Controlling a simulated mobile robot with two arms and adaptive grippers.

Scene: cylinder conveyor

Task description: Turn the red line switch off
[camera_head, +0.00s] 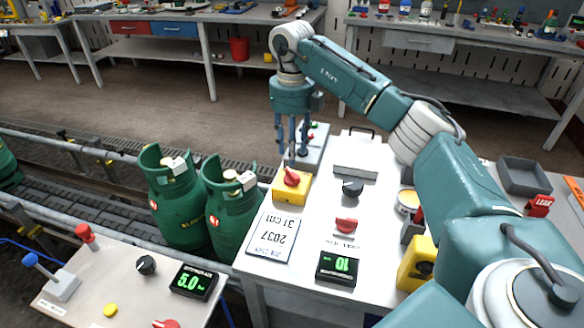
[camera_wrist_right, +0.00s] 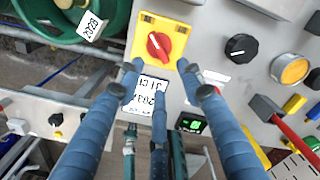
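The red line switch (camera_head: 291,177) is a red rotary knob on a yellow box (camera_head: 290,193) at the left edge of the right-hand table. It also shows in the right wrist view (camera_wrist_right: 159,46), on its yellow plate (camera_wrist_right: 140,48). The knob's pointer is tilted; I cannot read any on/off marking. My right gripper (camera_head: 291,153) hangs pointing down over the switch. In the right wrist view my right gripper (camera_wrist_right: 160,72) has its fingers spread, with nothing between them, and the knob shows beyond the tips. Contact with the knob cannot be seen. My left gripper is out of view.
A black knob (camera_head: 352,187), another red knob (camera_head: 346,225), a green display (camera_head: 337,267) and a printed sign (camera_head: 274,237) share the table. Green gas cylinders (camera_head: 228,205) stand close left on the conveyor (camera_head: 75,190). A second panel (camera_head: 130,290) lies front left.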

